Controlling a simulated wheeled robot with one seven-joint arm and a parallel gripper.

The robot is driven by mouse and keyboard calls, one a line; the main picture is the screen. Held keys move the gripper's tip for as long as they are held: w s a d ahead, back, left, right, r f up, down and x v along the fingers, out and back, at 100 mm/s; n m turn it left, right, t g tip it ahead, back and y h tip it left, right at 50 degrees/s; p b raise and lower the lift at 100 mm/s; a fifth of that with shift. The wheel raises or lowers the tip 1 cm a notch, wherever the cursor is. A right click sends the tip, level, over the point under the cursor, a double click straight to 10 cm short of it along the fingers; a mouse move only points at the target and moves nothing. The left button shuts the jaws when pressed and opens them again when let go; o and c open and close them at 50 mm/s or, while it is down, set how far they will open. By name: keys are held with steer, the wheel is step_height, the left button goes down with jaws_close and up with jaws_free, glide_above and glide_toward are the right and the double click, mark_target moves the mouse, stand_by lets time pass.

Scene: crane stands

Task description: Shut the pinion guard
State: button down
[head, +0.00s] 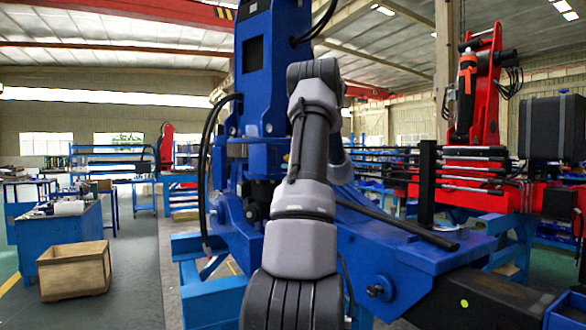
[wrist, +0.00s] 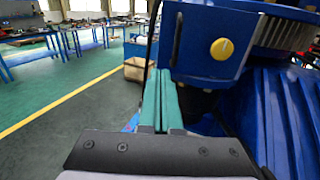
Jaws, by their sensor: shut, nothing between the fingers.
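A blue box-shaped cover with a round yellow knob, which looks like the pinion guard (wrist: 210,42), fills the upper middle of the wrist view. A grey toothed ring (wrist: 284,32) shows beside it at the upper right. I cannot tell how far the guard stands open. My gripper (wrist: 160,76) has its teal fingers shut and empty, just at the guard's lower left edge. I cannot tell whether they touch it. In the head view my arm hides the gripper, and I cannot make out the guard on the blue crane (head: 252,75).
The crane's blue ribbed body (wrist: 285,110) is close on the right in the wrist view. A wooden crate (head: 75,271) stands on the floor at the left, by a blue workbench (head: 62,240). A red crane (head: 487,90) stands at the right. The left floor is mostly clear.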

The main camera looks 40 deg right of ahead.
glide_toward(260, 163)
steer(key=w, duration=0.2)
steer(key=shift+w+f, duration=0.25)
steer(key=shift+w, duration=0.15)
steer(key=shift+a, duration=0.1)
steer(key=shift+w+a, duration=0.1)
steer(key=shift+w, duration=0.25)
steer(key=w, duration=0.6)
steer(key=shift+a, duration=0.4)
steer(key=shift+w+r, duration=0.15)
steer(key=shift+a+r, duration=0.1)
